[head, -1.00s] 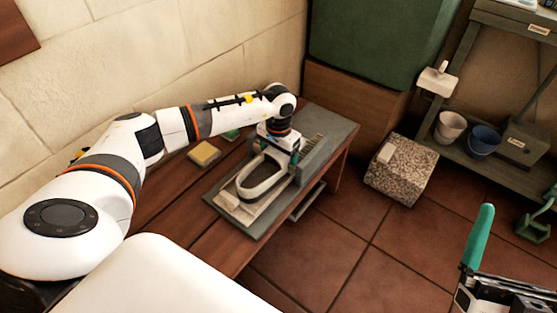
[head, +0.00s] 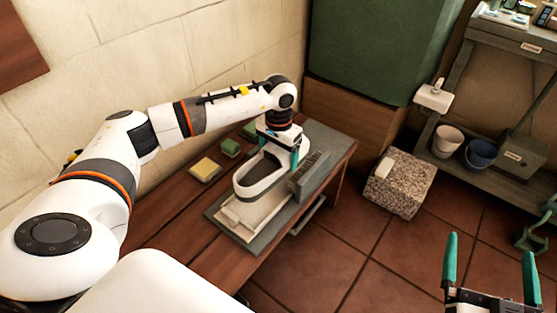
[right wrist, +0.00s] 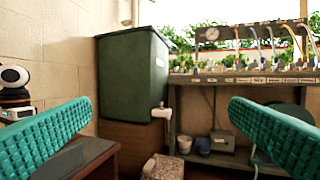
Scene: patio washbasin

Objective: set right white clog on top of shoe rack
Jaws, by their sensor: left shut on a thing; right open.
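My left gripper (head: 281,155) is shut on a white clog (head: 243,187) with a dark opening, at its far end. The clog is over a grey tray (head: 228,233) on the wooden bench; I cannot tell whether it clears or touches the tray. The gripper hides part of the clog's far end. My right gripper (head: 490,270) is open and empty over the floor at lower right; its green fingers (right wrist: 45,135) frame the right wrist view. I cannot tell which piece of furniture is the shoe rack.
A brush strip (head: 308,172) stands on the tray's right side. A yellow sponge (head: 204,169) and a green block (head: 230,147) lie on the bench (head: 160,228). A speckled stone block (head: 400,190) and a grey shelf with buckets (head: 447,140) stand to the right. The floor between is clear.

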